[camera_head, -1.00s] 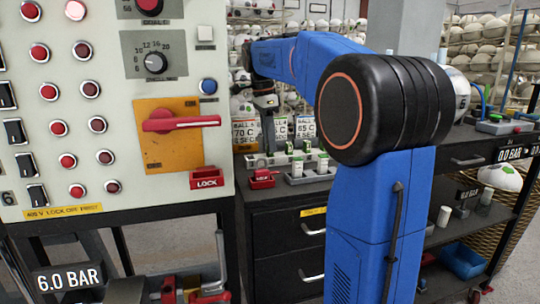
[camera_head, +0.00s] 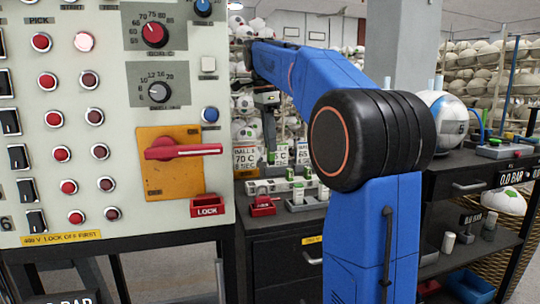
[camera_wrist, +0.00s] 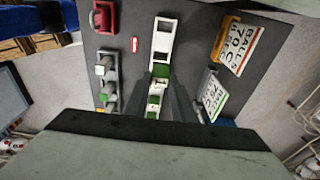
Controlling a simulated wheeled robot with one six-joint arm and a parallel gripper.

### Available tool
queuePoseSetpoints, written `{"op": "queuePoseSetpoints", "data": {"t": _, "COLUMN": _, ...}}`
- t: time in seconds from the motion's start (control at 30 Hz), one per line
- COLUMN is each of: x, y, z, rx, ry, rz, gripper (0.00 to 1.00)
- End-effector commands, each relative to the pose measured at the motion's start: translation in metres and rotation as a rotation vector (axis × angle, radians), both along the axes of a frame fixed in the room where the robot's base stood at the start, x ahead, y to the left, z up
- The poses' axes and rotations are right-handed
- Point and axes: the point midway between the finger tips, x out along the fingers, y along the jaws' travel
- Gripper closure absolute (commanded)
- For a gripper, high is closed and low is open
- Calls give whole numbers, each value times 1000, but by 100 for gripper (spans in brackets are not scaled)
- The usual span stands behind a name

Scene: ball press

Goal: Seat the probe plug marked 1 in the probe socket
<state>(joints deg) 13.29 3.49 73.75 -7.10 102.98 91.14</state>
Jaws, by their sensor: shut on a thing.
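My gripper (camera_head: 270,152) hangs over the bench behind the control panel, pointing down. In the wrist view its dark fingers (camera_wrist: 163,95) are shut on a small white and green plug (camera_wrist: 154,101). I cannot tell whether this block holds the probe socket.
A red block (camera_head: 263,206) stands at the bench's near edge. Upright printed cards (camera_wrist: 240,45) flank the white block on the right in the wrist view. The control panel (camera_head: 100,130) rises at left in the head view. Bare bench (camera_wrist: 190,30) shows between block and cards.

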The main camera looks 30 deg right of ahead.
Motion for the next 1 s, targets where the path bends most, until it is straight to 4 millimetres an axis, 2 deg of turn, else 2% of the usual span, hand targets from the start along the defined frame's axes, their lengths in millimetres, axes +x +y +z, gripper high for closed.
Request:
{"op": "queuePoseSetpoints", "data": {"t": 0.1, "x": 0, "y": 0, "z": 10, "rx": 0, "ry": -1, "rz": 12, "gripper": 99}}
{"op": "queuePoseSetpoints", "data": {"t": 0.27, "x": 0, "y": 2, "z": 15, "rx": 0, "ry": -1, "rz": 119, "gripper": 99}}
{"op": "queuePoseSetpoints", "data": {"t": 1.0, "x": 6, "y": 21, "z": 14, "rx": 0, "ry": -1, "rz": 1170, "gripper": 99}}
